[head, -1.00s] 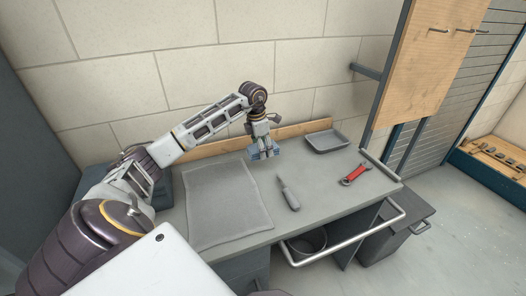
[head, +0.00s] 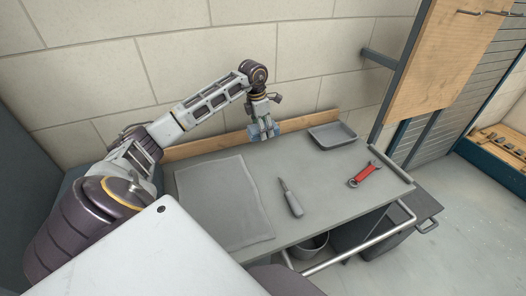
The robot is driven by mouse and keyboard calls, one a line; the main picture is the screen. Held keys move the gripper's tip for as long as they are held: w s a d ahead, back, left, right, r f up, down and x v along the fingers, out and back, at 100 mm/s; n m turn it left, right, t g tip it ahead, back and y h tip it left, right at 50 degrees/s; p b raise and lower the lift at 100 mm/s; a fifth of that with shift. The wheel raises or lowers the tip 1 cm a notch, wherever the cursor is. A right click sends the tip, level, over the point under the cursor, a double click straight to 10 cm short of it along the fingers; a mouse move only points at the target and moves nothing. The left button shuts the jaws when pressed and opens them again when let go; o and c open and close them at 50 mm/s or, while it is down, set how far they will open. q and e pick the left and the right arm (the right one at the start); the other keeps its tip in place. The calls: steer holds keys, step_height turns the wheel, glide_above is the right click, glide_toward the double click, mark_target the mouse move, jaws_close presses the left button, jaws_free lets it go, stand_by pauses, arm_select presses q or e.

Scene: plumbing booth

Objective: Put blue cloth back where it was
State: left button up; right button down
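The blue cloth (head: 257,135) is a small, bunched light-blue patch at the fingertips of my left gripper (head: 262,129). The gripper points down and appears shut on the cloth, though the fingers are small and partly covered by it. Cloth and gripper are in front of the wooden strip at the back of the grey workbench (head: 300,165), right of the mat's far corner. I cannot tell whether the cloth touches the bench. My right gripper is not in view.
A grey mat (head: 222,203) lies on the left of the bench. A grey-handled tool (head: 290,198) lies mid-bench, with a red wrench (head: 364,175) and a shallow grey tray (head: 332,136) to the right. A metal rail (head: 360,245) runs along the front.

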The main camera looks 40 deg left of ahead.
mark_target(264, 153)
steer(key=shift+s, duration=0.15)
arm_select(q)
steer(key=shift+f, duration=0.9)
step_height(264, 153, down, 4)
steer(key=shift+p, duration=0.35)
steer(key=shift+f, duration=0.25)
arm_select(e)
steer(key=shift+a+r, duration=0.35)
arm_select(q)
steer(key=shift+f, duration=1.85)
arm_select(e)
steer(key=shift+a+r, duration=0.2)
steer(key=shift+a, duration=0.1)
